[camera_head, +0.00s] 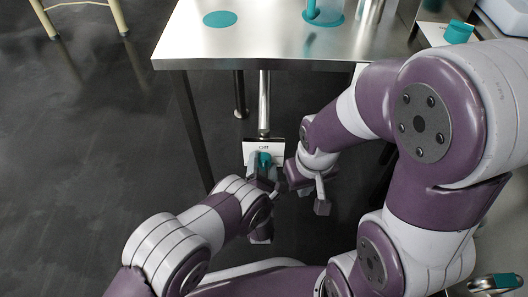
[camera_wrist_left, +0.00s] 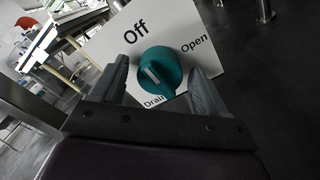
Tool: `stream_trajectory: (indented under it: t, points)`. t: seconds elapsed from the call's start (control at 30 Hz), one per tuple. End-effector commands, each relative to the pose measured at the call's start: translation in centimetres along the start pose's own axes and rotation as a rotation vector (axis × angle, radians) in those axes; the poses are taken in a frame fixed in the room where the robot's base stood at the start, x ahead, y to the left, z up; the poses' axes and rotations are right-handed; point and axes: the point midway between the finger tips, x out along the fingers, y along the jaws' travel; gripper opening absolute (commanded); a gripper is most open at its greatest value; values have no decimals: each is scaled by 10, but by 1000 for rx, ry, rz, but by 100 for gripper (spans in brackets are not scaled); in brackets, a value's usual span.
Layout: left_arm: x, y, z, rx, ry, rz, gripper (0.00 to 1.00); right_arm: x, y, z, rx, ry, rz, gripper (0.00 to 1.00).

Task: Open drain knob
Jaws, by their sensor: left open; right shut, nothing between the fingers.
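The drain knob (camera_wrist_left: 155,72) is a round teal dial on a white panel (camera_wrist_left: 110,45) marked "Off", "Open" and "Drain". In the left wrist view it lies between the two fingers of my open left gripper (camera_wrist_left: 158,84). In the head view the knob (camera_head: 265,159) is partly hidden behind my left gripper (camera_head: 264,170), and the panel (camera_head: 249,150) hangs below the steel table. I cannot tell if the fingers touch the knob. My right gripper (camera_head: 321,200) is shut and empty, right of the panel.
A metal pipe (camera_head: 264,105) runs down to the panel. A table leg (camera_head: 190,125) stands left. Dark floor is open at left.

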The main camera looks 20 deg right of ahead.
Motion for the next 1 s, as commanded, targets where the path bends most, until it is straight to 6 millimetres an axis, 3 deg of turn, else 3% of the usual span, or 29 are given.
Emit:
stream_trajectory:
  t: [0.33, 0.5, 1.0]
  points:
    - [-2, 0, 0, 0, 0, 0, 72, -1, 0, 0, 0, 0, 0, 0]
    - [-2, 0, 0, 0, 0, 0, 19, -1, 0, 0, 0, 0, 0, 0]
    - [-2, 1, 0, 123, 0, -1, 19, -5, 0, -1, 0, 0, 0, 0]
